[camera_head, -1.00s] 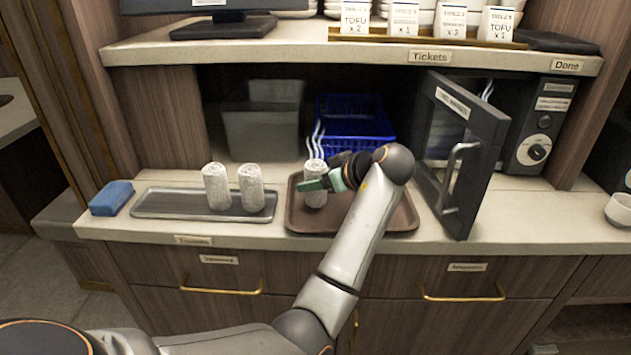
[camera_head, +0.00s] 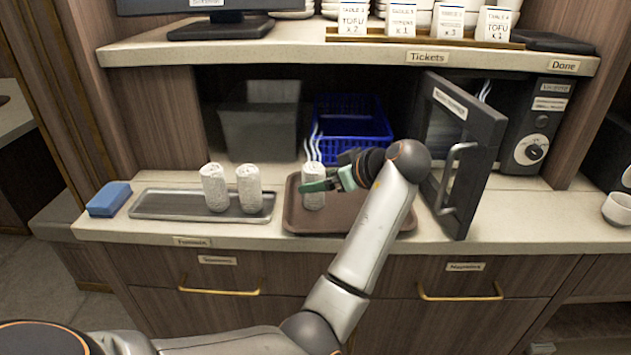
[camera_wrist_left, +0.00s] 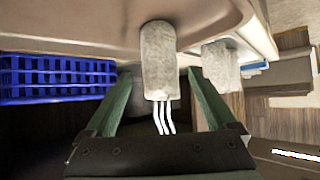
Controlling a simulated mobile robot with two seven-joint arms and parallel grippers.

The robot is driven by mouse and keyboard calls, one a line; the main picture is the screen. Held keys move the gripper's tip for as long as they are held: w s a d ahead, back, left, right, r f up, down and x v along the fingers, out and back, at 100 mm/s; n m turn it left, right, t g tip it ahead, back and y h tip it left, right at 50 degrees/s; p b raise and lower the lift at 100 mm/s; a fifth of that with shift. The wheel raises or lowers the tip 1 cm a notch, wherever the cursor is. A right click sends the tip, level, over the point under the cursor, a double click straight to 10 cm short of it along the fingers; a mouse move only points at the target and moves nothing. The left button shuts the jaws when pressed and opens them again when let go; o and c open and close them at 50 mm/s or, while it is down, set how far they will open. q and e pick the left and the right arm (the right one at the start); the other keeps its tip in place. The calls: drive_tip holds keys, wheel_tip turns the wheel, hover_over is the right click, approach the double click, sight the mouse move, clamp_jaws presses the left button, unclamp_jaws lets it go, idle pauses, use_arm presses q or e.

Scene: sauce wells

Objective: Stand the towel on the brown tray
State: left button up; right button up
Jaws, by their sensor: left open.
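A white rolled towel (camera_head: 313,172) stands upright on the brown tray (camera_head: 296,222), near its left side, with wavy white steam lines above it. My left gripper (camera_head: 320,185) is at the towel from the right, partly covering its front. In the left wrist view the fingers (camera_wrist_left: 158,84) are open, with the towel (camera_wrist_left: 158,45) between and beyond their tips and a gap on each side. Two more rolled towels (camera_head: 214,187) (camera_head: 249,188) stand upright on the grey metal tray (camera_head: 160,204) to the left. My right gripper is out of view.
A blue basket (camera_head: 352,125) stands behind the brown tray. The microwave door (camera_head: 470,150) stands open on the right. A blue sponge (camera_head: 109,199) lies at the left end of the counter. A shelf (camera_head: 300,48) overhangs the back.

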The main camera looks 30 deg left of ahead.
use_arm(q)
drive_tip(key=v, duration=0.8)
drive_tip(key=shift+d+r, duration=0.2)
drive_tip(key=shift+d, duration=0.1)
